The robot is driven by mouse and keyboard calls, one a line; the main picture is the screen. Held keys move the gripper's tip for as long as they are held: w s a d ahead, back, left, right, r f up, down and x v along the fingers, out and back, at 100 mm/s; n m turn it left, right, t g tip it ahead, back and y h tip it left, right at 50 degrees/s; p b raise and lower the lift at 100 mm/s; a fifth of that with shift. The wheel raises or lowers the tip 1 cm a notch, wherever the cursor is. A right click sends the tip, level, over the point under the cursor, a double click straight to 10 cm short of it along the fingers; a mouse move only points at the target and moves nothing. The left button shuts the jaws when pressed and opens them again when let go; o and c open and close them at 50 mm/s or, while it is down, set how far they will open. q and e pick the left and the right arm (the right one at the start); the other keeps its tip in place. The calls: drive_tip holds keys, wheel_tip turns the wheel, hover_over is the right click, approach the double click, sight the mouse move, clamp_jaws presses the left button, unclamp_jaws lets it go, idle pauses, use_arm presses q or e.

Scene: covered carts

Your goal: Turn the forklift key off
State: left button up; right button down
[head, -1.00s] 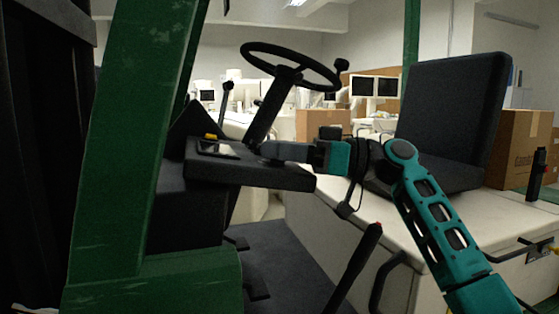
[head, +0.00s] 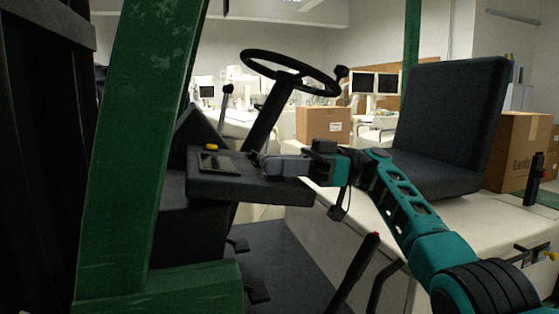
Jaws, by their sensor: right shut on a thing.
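The forklift's dark dashboard (head: 240,190) stands left of centre, below the steering wheel. My right gripper (head: 258,160) reaches in from the right over the top of the dashboard, its fingers pointing left near the base of the steering column. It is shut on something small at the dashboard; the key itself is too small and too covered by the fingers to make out. A flat dark panel (head: 217,163) and a yellow button (head: 211,147) lie on the dashboard just left of the fingertips. My left gripper is not in view.
The steering wheel (head: 291,73) and its column (head: 268,120) rise just behind the gripper. A green post (head: 135,150) stands at the left. The black seat (head: 452,125) is at the right, and a red-tipped lever (head: 355,270) stands below my arm.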

drive_tip(key=shift+f, duration=0.1)
idle(0.4)
drive_tip(key=c, duration=1.2)
unclamp_jaws()
drive_tip(key=shift+c, duration=0.2)
